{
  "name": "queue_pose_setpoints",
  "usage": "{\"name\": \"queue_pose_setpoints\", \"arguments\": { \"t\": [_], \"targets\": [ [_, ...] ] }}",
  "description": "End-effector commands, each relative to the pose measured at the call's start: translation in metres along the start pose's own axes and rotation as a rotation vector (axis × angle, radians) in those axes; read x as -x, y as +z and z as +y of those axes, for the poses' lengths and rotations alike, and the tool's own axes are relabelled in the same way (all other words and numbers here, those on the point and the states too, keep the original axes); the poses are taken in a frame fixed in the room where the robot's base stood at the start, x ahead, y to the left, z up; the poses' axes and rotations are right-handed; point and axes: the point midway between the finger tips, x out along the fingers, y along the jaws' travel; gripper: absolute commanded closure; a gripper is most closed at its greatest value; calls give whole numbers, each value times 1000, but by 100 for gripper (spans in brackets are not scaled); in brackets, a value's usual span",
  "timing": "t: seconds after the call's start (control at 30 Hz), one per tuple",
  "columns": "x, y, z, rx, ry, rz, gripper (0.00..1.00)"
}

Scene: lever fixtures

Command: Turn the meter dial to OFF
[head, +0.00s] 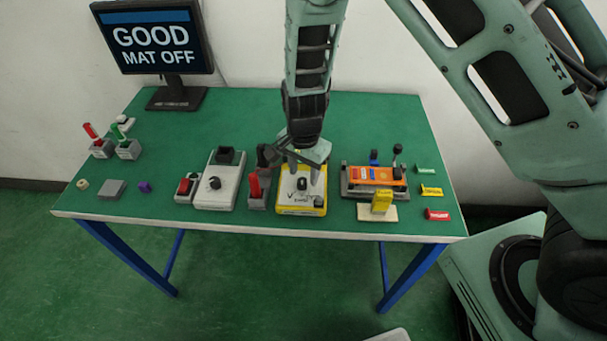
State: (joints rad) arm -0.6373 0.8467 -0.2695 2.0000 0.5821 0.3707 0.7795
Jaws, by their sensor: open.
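The meter (299,206) is a yellow-edged box with a white face, near the front edge of the green table. Its dark dial knob (302,184) is at the middle of the face. The face markings are too small to read, so which setting the dial points to cannot be told. My gripper (303,175) comes down from above over the meter. Its fingers are open, apart on either side of the knob. Contact with the knob cannot be told. The gripper body hides the meter's back part.
A red-handled lever (255,187) stands close left of the meter, beside a grey box with a black knob (215,184). To the right are an orange fixture (375,177) and a yellow block (381,201). A monitor (155,40) reads "GOOD MAT OFF".

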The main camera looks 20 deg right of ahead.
Motion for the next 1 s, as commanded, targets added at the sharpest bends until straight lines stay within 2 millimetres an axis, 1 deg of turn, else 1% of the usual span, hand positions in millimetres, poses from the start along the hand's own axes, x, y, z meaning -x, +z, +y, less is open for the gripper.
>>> {"name": "queue_pose_setpoints", "arguments": {
  "t": [0.1,0.2,0.33,0.53,0.57,0.6,0.67,0.7,0.73,1.0],
  "targets": [
    [-14,0,0,0,1,0,56],
    [-21,0,0,0,0,0,56],
    [-25,0,0,1,-1,-1,56],
    [-25,0,-1,1,-1,0,56],
    [-25,0,-1,1,-1,0,59],
    [-25,0,-1,1,-1,0,70],
    [-25,0,0,1,-1,0,87],
    [-25,0,0,1,-1,0,98],
    [-25,0,0,1,-1,0,100],
    [-25,0,-1,20,-1,0,100]
  ]
}}
